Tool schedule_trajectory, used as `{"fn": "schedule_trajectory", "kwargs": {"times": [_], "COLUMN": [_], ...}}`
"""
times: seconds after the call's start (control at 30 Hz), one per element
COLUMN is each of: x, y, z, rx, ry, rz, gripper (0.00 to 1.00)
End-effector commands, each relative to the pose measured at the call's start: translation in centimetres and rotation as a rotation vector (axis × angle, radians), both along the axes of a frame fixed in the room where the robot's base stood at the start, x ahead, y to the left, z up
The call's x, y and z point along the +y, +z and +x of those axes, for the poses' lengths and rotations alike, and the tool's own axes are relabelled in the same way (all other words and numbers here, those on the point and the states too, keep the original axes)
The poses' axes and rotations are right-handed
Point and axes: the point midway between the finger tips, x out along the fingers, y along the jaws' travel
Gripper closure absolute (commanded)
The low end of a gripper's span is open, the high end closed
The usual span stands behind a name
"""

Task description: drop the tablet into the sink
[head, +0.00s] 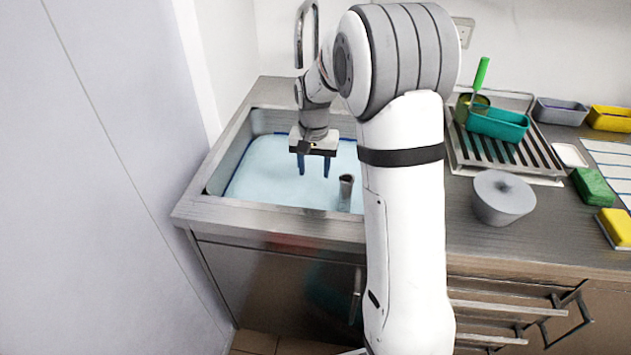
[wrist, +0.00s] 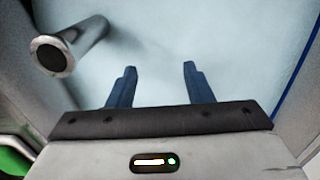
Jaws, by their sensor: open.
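The sink (head: 213,177) is a steel basin set in the counter at the left, holding pale blue liquid (head: 270,165). My gripper (head: 313,168) hangs over the sink, pointing down, with its two dark blue fingers apart. In the wrist view my gripper (wrist: 159,68) has nothing between its fingers, and the pale blue liquid (wrist: 155,30) lies below them. I cannot make out a tablet in either view; if it is in the liquid, it does not show.
A steel standpipe (head: 345,192) rises from the sink, also in the wrist view (wrist: 68,47). A tap (head: 300,35) stands behind.

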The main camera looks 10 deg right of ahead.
Motion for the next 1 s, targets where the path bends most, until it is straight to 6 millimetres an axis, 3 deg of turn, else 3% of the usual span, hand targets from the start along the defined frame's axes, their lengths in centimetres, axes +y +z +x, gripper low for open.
{"fn": "schedule_trajectory", "kwargs": {"times": [0.17,0.33,0.5,0.7,1.0], "x": [0.0,0.0,0.1,0.1,0.2], "y": [1.6,4.0,7.2,9.5,9.7], "z": [-0.2,-2.7,-8.1,-15.0,-24.0], "rx": [-0.002,-0.026,-0.07,-0.122,-0.188], "ry": [0.002,0.04,0.12,0.22,0.351], "rz": [0.0,-0.001,-0.004,-0.014,-0.034], "gripper": [0.54,0.54,0.54,0.54,0.54]}}
